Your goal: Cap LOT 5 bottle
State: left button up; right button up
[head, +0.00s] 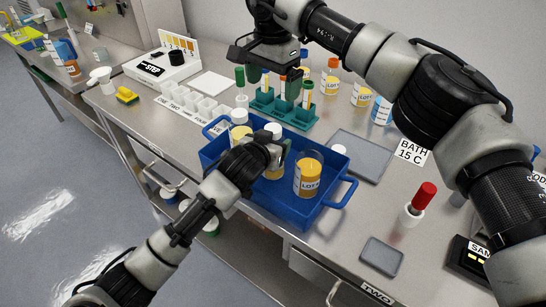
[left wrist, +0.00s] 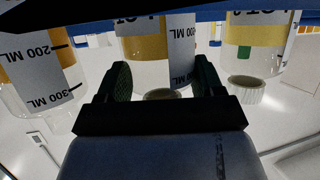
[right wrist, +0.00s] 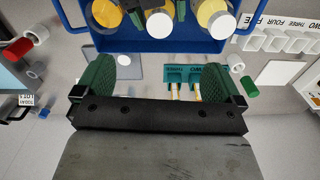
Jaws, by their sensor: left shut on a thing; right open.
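A blue tray (head: 325,212) holds three bottles of yellow liquid. My left gripper (head: 282,152) is shut on the middle bottle (head: 273,173), which has a white top and stands in the tray; it also shows between the fingers in the left wrist view (left wrist: 145,45). Its lot number is hidden. The right bottle (head: 309,178) looks uncapped, its lot number unclear. The left bottle (head: 239,118) has a white top. My right gripper (head: 275,76) is open and empty, above the green rack.
A green rack (head: 270,107) with tubes stands behind the tray, with orange-capped bottles (head: 331,80) beyond. A red-topped item (head: 421,200) stands at the right. White cups (head: 190,100) line the left.

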jog(key=shift+r, duration=2.4)
pick_arm(q)
jog(key=o, duration=1.8)
jog(key=shift+s, duration=0.1)
jog(key=b+v, duration=0.1)
jog(key=v, duration=0.9)
jog(key=shift+s+a+r, duration=0.15)
jog(key=shift+s+r, duration=0.05)
pick_arm(e)
jog(key=shift+f, duration=0.55)
